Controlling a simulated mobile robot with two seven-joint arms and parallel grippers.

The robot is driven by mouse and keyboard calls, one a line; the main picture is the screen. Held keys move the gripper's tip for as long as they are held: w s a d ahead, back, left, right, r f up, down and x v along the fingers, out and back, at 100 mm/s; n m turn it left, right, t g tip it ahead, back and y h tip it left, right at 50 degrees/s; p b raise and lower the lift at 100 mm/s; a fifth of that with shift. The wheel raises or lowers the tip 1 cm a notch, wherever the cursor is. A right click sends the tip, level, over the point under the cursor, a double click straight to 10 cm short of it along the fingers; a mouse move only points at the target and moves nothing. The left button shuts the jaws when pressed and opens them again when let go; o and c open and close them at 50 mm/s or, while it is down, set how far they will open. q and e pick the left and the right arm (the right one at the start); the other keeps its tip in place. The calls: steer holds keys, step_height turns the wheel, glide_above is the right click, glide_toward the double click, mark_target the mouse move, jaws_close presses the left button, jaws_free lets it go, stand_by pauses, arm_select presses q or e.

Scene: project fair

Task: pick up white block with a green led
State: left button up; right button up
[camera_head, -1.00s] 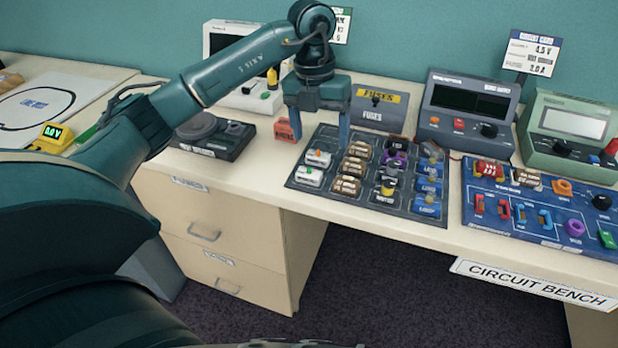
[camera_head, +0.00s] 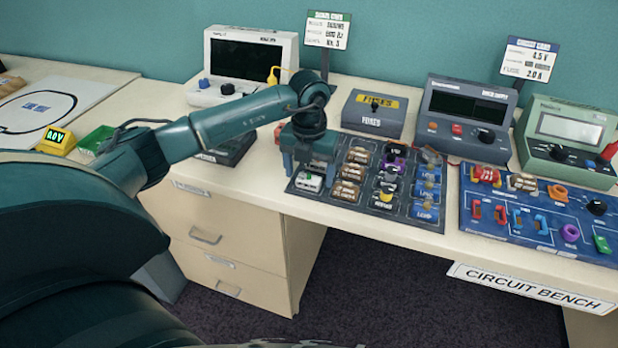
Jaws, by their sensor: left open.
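The white block with a green LED (camera_head: 309,182) sits at the front left corner of the dark parts tray (camera_head: 352,205). My left gripper (camera_head: 309,174) is over the left end of this tray, pointing down and open. Its fingers are to the left and right of the white block, and nothing is seen held. I cannot tell whether the fingertips touch the block or the tray. The gripper hides the spot just behind, where another white block stood. My right gripper is not in view.
Brown, purple, yellow and blue parts fill the rest of the tray. A fuses box (camera_head: 373,116) stands behind it. A blue circuit board (camera_head: 480,222) lies to the right, with a dark meter (camera_head: 466,110) behind. A white meter (camera_head: 245,62) stands at the back left.

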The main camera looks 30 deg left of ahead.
arm_select(q)
steer(key=shift+f, duration=0.65)
steer(key=c, duration=1.1)
steer(key=shift+o, duration=0.2)
